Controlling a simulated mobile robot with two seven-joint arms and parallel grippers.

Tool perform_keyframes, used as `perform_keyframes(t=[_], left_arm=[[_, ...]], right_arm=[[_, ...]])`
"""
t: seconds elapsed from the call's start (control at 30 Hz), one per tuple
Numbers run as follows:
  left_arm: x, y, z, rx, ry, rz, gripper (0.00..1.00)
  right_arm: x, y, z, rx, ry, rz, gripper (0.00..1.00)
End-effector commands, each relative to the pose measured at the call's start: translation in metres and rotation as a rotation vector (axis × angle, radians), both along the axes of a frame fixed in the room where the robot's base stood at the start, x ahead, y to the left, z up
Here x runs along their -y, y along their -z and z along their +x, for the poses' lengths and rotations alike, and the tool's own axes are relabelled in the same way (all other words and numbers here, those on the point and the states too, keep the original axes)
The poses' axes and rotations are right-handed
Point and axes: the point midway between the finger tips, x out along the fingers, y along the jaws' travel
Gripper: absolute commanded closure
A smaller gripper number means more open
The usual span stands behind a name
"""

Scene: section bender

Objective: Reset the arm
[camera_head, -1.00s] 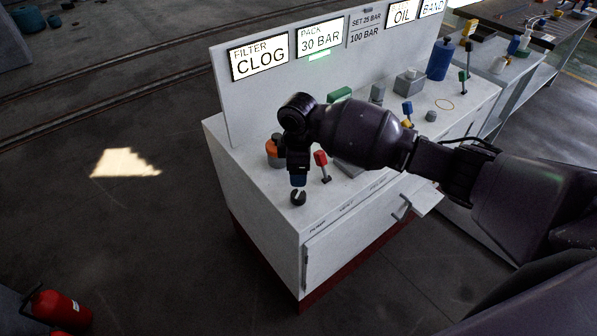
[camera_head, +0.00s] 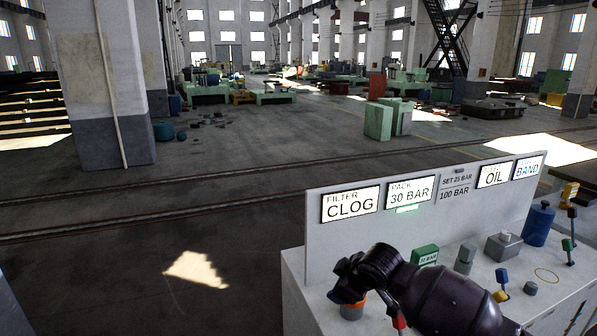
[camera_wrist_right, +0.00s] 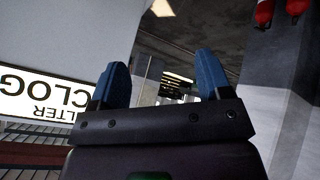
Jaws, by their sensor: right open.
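My right arm (camera_head: 440,297) reaches over the white control bench (camera_head: 296,300) from the lower right. Its gripper end (camera_head: 345,280) is in front of the sign board, above an orange-topped item (camera_head: 352,309). The fingertips are hard to make out in the head view. In the right wrist view, my right gripper (camera_wrist_right: 161,82) has two blue fingers set wide apart with nothing between them. My left gripper is not in view.
The upright sign board (camera_head: 420,225) reads CLOG, 30 BAR, OIL and BAND; the CLOG sign (camera_wrist_right: 45,97) is close beside the gripper in the wrist view. A green block (camera_head: 425,256), a blue canister (camera_head: 538,224) and levers stand on the bench. Open floor lies left.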

Motion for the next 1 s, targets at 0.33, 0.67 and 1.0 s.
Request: perform_keyframes(t=[0.33,0.67,1.0], left_arm=[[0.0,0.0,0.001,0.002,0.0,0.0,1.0],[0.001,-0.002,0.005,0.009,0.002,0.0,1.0],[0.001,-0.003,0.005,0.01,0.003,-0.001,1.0]], right_arm=[[-0.01,-0.008,-0.03,0.307,0.12,0.392,0.29],[0.042,0.022,-0.091,0.453,0.311,0.574,0.29],[0.114,0.085,-0.183,0.461,0.547,0.562,0.29]])
